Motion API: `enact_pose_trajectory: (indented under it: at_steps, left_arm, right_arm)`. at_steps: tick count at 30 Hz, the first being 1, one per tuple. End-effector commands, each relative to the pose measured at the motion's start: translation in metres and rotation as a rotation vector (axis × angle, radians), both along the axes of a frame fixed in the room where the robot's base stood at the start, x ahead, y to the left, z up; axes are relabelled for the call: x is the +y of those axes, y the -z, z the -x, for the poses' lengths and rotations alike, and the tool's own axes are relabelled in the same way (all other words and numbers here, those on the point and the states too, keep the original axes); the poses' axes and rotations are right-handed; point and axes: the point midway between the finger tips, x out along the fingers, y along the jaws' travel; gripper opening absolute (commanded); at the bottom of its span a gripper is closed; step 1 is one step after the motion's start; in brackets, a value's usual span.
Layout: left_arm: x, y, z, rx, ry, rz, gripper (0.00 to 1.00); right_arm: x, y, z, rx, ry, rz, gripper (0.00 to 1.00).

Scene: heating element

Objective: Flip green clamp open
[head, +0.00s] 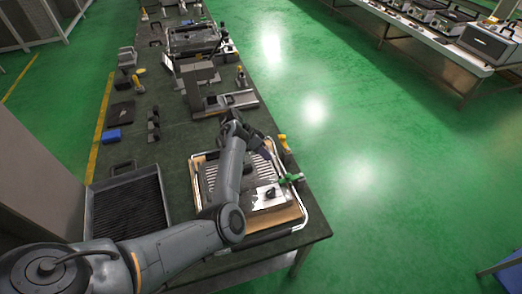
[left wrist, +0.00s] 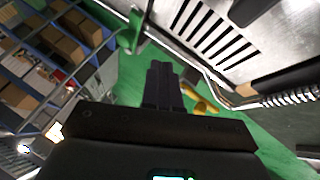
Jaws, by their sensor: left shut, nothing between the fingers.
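The green clamp (head: 291,179) sits on the right edge of the metal-framed tray in the head view. A green piece that looks like this clamp (left wrist: 137,30) is at the top of the left wrist view, beyond the fingertips. My left gripper (head: 267,154) is above the tray's right side, a little behind the clamp and apart from it. Its fingers (left wrist: 163,75) are together and empty in the left wrist view. Whether the clamp's lever is up or down is too small to tell. My right gripper is out of view.
The slotted tray (head: 302,208) lies at the table's near right corner, partly hidden by my left arm. A yellow clamp (head: 284,143) stands behind the green one. A dark ribbed bin (head: 128,205) is to the left. Open green floor (head: 400,190) lies right of the table.

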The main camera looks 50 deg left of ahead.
Motion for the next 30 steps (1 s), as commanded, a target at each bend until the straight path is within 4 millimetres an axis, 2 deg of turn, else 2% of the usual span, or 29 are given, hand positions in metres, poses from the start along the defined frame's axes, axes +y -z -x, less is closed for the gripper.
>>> enact_pose_trajectory:
  at_steps: [3, 8, 12, 16, 30]
  left_arm:
    - [-0.013, 0.02, -0.008, 0.001, 0.003, 0.003, 0.0]
    - [-0.026, 0.042, -0.018, 0.001, 0.002, 0.002, 0.0]
    - [-0.046, 0.038, -0.016, 0.0, 0.002, 0.0, 0.0]
    - [-0.057, 0.039, -0.016, 0.0, 0.001, -0.001, 0.0]
    - [-0.064, 0.04, -0.015, 0.0, 0.001, -0.001, 0.0]
  right_arm:
    - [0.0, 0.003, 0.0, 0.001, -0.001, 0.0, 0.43]
    - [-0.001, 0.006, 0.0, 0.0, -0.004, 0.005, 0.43]
    - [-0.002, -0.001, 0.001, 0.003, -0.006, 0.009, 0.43]
    - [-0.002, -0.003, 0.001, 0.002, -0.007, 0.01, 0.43]
    - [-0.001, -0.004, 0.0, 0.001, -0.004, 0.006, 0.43]
